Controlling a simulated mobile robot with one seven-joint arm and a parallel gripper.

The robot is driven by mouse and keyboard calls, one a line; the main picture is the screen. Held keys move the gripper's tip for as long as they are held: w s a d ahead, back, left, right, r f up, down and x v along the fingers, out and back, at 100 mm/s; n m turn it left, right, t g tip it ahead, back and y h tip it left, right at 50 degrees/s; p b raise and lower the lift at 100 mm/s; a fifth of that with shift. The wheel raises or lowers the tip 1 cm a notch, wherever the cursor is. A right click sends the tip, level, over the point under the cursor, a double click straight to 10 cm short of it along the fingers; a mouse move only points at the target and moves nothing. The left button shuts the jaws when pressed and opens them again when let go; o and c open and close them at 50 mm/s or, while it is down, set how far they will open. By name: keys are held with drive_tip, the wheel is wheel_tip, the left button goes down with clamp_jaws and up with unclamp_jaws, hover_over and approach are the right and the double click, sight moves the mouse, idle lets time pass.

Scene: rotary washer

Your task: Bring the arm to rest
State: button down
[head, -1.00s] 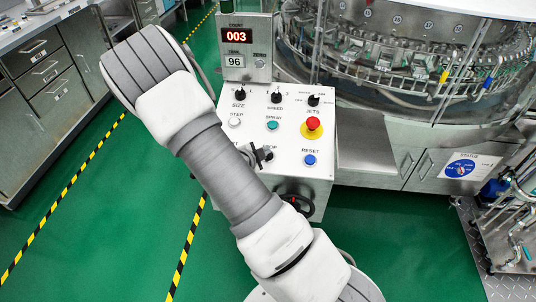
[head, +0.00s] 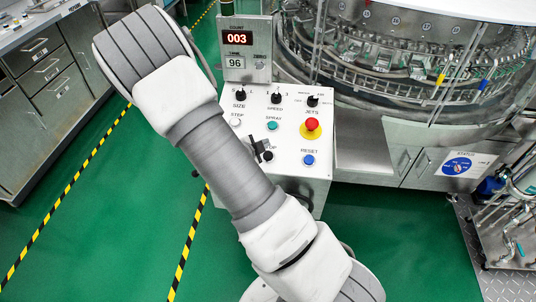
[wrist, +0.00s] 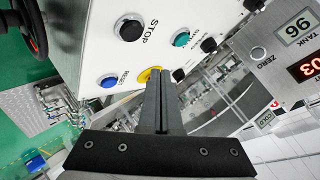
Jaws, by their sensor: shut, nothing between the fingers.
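My gripper (wrist: 160,100) shows in the wrist view with its two dark fingers together and nothing between them. The black STOP button (wrist: 129,28) and the blue RESET button (wrist: 108,81) show to the left of the fingers. In the head view my arm crosses the panel's left side and hides most of my gripper. I see no clear touch between the fingers and the panel.
The red mushroom button (head: 312,125) sits on the panel's right. The counter display (head: 237,38) reads 003. The washer carousel (head: 420,65) stands at the back right. A steel cabinet (head: 45,75) is at the left. Green floor (head: 110,220) between is clear. A handwheel (wrist: 30,25) shows in the wrist view.

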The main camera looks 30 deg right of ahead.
idle(0.3)
drive_tip(key=s+a+r+n+t+y+p, duration=0.1)
drive_tip(key=s+a+r+n+y+p, duration=0.1)
drive_tip(key=a+r+n+y, duration=1.1)
drive_tip(key=s+r+n+g+h+p, duration=0.2)
drive_tip(key=s+r+n, duration=0.6)
drive_tip(key=s+r, duration=1)
drive_tip(key=s+h, duration=0.1)
drive_tip(key=s, duration=0.3)
drive_tip(key=shift+d+r, duration=0.1)
drive_tip(key=shift+d, duration=0.05)
